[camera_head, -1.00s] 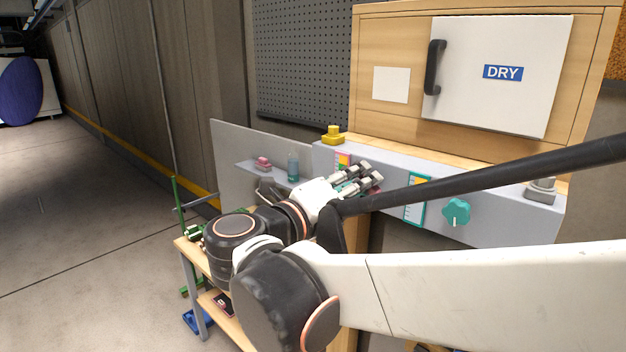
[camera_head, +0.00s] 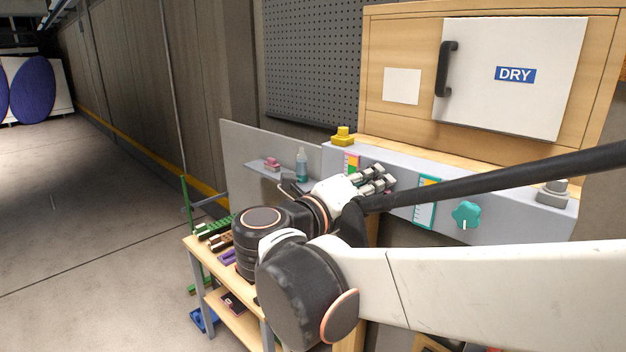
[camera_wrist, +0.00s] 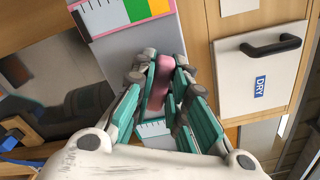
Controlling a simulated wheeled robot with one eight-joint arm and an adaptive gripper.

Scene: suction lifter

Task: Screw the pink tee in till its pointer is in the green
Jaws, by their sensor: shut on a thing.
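The pink tee (camera_wrist: 160,82) shows in the wrist view as a pink bar between my fingers. My gripper (camera_wrist: 164,88) is shut on it, with one finger along each side. In the head view my gripper (camera_head: 382,180) is at the front of the grey panel (camera_head: 400,172), and the tee is hidden behind the fingers. A pink-edged scale (camera_wrist: 125,14) with green, orange and yellow bands lies beyond the fingertips in the wrist view. It also shows in the head view (camera_head: 352,162), left of my gripper. I cannot make out the tee's pointer.
A teal knob (camera_head: 466,214) and a teal-edged scale (camera_head: 426,203) are on the panel to the right. A wooden cabinet marked DRY (camera_head: 515,75) is behind. A small bench (camera_head: 196,245) stands lower left.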

